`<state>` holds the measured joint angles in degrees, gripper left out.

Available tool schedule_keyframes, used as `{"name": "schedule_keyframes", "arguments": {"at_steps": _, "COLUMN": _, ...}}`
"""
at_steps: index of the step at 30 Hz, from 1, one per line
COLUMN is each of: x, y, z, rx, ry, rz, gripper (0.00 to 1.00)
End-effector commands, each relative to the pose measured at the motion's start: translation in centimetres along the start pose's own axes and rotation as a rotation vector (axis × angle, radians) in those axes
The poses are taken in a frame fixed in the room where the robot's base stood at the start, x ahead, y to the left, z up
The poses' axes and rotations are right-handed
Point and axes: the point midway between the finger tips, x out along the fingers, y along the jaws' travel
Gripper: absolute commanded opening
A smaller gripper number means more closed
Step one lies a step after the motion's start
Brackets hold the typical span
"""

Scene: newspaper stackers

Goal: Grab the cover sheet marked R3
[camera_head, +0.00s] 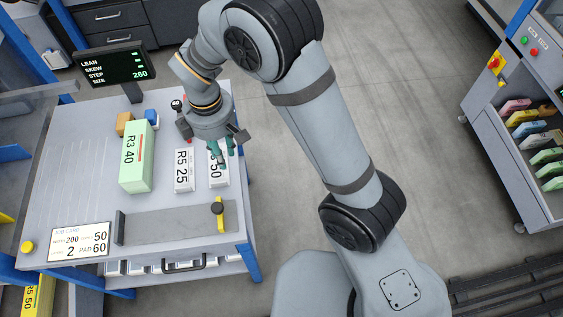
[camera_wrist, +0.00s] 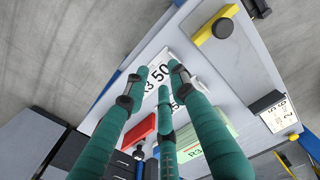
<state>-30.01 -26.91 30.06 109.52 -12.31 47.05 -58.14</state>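A white piece marked R3 50 (camera_wrist: 160,66) lies near the right edge of the table; in the head view only its "50" end (camera_head: 219,178) shows clearly. My gripper (camera_head: 222,158), with teal fingers, points down over its far end. In the wrist view the fingertips (camera_wrist: 160,80) are spread apart, with the marked face beyond them; I cannot tell whether they touch it. A larger pale green block marked R3 40 (camera_head: 140,170) stands further left. A white piece marked R5 25 (camera_head: 184,182) lies between the two.
A grey strip (camera_head: 165,228) with a yellow black-knobbed clamp (camera_head: 220,214) lies at the table's near side. A job card (camera_head: 80,241) is at near left. A display (camera_head: 115,67), orange block (camera_head: 124,123) and blue block (camera_head: 152,117) stand at the back. A shelf cabinet (camera_head: 520,130) is at right.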

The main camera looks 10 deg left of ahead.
Motion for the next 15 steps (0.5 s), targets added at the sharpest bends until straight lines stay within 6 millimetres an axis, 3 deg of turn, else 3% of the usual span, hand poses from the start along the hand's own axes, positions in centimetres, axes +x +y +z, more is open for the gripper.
{"name": "schedule_keyframes", "arguments": {"at_steps": 3, "x": 1.0, "y": -1.5, "z": -1.6, "rx": -0.080, "ry": -0.001, "rz": -0.001, "gripper": 0.25}}
{"name": "schedule_keyframes", "arguments": {"at_steps": 15, "x": 5.5, "y": -1.7, "z": -1.7, "rx": -0.085, "ry": -0.002, "rz": -0.002, "gripper": 0.25}}
